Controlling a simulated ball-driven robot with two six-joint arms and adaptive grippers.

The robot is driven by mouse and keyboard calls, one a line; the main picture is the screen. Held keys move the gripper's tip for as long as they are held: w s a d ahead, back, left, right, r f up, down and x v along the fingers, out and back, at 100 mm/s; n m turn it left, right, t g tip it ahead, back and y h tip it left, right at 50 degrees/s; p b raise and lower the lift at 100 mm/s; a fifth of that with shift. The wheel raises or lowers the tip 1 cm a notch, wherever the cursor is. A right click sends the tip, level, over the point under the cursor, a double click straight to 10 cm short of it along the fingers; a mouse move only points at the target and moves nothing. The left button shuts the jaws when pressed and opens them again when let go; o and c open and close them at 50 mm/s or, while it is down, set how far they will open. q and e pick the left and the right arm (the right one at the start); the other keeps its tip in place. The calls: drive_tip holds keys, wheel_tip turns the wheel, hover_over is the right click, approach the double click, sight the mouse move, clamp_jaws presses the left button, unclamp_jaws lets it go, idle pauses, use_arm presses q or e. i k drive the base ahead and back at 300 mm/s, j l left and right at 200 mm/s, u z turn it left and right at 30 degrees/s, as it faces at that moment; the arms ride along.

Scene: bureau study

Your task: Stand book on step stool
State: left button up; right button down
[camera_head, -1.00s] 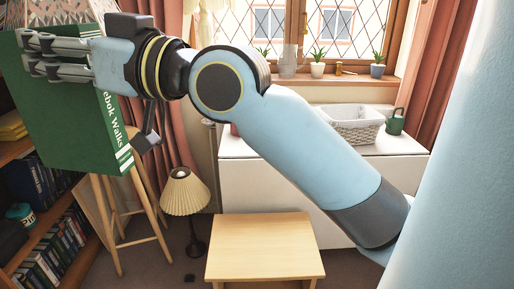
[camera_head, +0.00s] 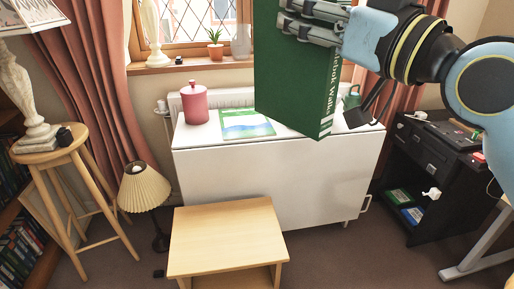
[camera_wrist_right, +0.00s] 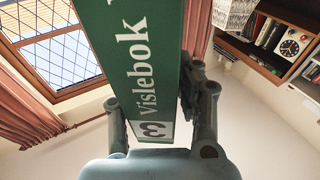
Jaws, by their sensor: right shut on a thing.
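The green book (camera_head: 290,85) is held in the air at the upper middle of the head view, roughly upright with a slight tilt. White title letters run down its spine. My right gripper (camera_head: 284,14) is shut on it near its upper part. In the right wrist view the book (camera_wrist_right: 140,60) stands between the fingers of the gripper (camera_wrist_right: 152,105). The step stool (camera_head: 225,235) is low, of light wood, on the floor at the lower middle. Its top is bare. The book is higher than the stool and to its right in the picture. My left gripper is not in view.
A white drop-leaf table (camera_head: 270,175) behind the stool bears a red jar (camera_head: 195,103) and a flat booklet (camera_head: 247,123). A pleated lamp (camera_head: 143,188) stands close left of the stool, with a tall round stool (camera_head: 55,150) beyond. A black cabinet (camera_head: 428,175) is at right.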

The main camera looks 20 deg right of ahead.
sight(217, 231)
drive_tip(key=i+j+z, duration=0.1)
drive_tip(key=j+z, duration=0.35)
drive_tip(key=j, duration=1.2)
drive_tip(key=i+j, duration=0.1)
drive_tip(key=j, duration=0.65)
